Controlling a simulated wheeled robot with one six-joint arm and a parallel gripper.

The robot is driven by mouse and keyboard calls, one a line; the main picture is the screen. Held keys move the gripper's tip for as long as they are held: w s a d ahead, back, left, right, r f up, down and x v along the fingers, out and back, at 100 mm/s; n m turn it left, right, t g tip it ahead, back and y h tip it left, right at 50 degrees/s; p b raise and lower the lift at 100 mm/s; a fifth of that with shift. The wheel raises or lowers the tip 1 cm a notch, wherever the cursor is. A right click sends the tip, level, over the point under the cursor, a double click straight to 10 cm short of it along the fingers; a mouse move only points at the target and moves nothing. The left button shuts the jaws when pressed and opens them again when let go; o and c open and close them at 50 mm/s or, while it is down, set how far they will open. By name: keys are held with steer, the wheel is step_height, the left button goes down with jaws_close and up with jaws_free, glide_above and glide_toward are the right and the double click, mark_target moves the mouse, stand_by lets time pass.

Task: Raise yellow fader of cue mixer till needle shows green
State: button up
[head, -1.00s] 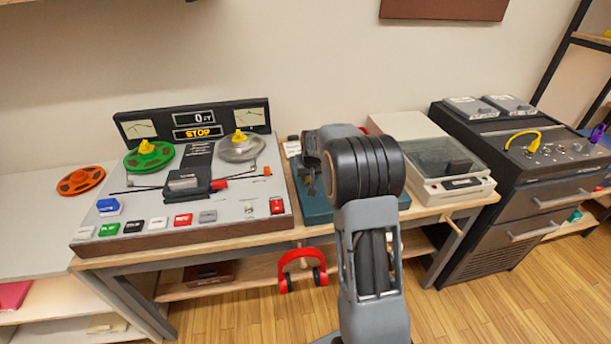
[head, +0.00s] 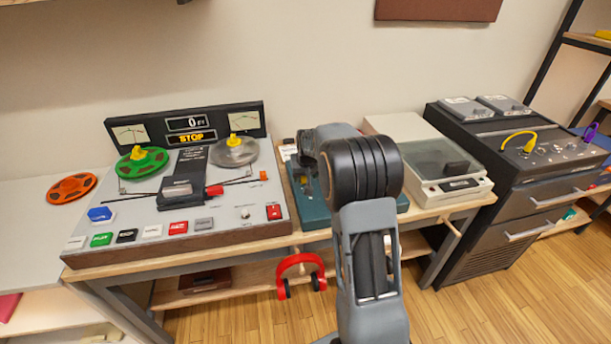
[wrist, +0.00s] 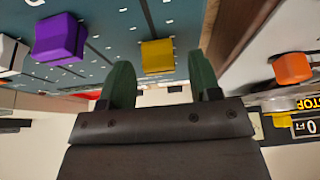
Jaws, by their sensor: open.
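The cue mixer (head: 317,214) is a teal panel on the bench in the head view, largely hidden behind my arm. In the wrist view its teal face (wrist: 108,50) carries a yellow fader cap (wrist: 157,57), with a purple cap (wrist: 60,38) and a white cap (wrist: 8,52) to the left. My gripper (wrist: 160,64) is open, its two green fingers on either side of the yellow cap in the picture. I cannot tell whether they touch it. The head view hides the gripper. I cannot make out the mixer's needle in either view.
A tape machine (head: 225,215) with reels and a STOP display stands left of the mixer. A lidded turntable (head: 455,187) stands to the right, then a dark cabinet (head: 480,240) with a yellow cable (head: 518,137). Red headphones (head: 300,262) hang at the bench front.

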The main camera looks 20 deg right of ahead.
steer(key=p+v, duration=0.1)
steer(key=v, duration=1.2)
steer(key=s+a+r+p, duration=0.2)
steer(key=s+a+p, duration=0.1)
steer(key=s, duration=0.5)
steer(key=s+a+r+n+p, duration=0.1)
steer(key=s+a+r+p, duration=0.2)
steer(key=s, duration=0.5)
steer(key=s+a+r+n+p, duration=0.1)
steer(key=s+a+r+p, duration=0.1)
steer(key=s+a+p, duration=0.2)
steer(key=shift+s+a+g+y+p, duration=0.4)
steer(key=shift+s+a, duration=0.7)
steer(key=shift+s, duration=1.15)
steer(key=shift+r, duration=0.15)
